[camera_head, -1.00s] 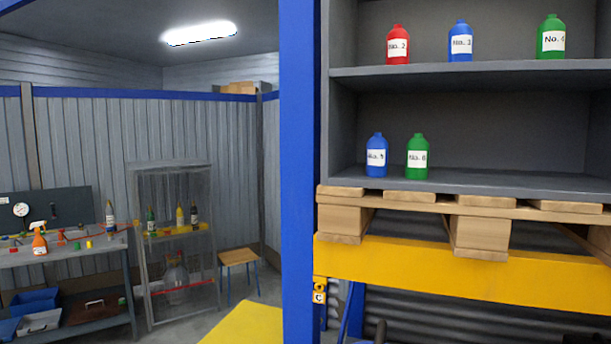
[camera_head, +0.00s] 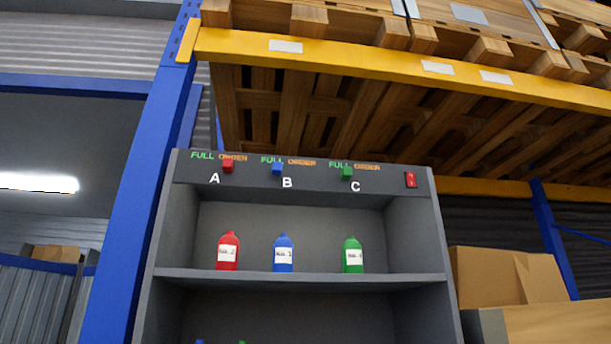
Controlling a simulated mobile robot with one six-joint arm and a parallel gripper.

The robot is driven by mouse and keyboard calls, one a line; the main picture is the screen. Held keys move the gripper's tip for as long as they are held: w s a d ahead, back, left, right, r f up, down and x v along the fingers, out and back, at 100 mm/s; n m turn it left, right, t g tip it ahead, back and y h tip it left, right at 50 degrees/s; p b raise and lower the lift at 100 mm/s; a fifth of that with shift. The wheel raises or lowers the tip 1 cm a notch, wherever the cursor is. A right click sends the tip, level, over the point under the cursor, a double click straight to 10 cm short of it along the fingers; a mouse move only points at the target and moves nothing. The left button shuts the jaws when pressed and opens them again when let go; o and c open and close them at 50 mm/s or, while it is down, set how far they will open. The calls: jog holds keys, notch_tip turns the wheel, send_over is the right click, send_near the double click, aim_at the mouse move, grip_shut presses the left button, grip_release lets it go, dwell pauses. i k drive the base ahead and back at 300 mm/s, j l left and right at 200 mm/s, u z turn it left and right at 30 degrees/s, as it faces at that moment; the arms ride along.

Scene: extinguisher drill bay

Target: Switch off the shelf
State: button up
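The grey shelf unit (camera_head: 300,279) stands in the lower middle of the head view. Its top panel carries letters A, B and C with "FULL" and "ORDER" labels. A red knob (camera_head: 228,166), a blue knob (camera_head: 277,168) and a green knob (camera_head: 347,173) sit on that panel. A small red switch (camera_head: 410,180) is at the panel's right end; its position is too small to tell. A red bottle (camera_head: 228,251), a blue bottle (camera_head: 283,254) and a green bottle (camera_head: 353,255) stand on the upper board. My gripper is not in view.
A blue rack post (camera_head: 140,200) rises left of the shelf. A yellow beam (camera_head: 380,68) with wooden pallets crosses above it. Cardboard boxes (camera_head: 487,275) stand to its right. A lit ceiling lamp (camera_head: 40,183) is at the far left.

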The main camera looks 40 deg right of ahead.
aim_at(411, 178)
jog(key=k+l+z, duration=0.35)
jog(key=z, duration=1.15)
jog(key=k+l, duration=0.05)
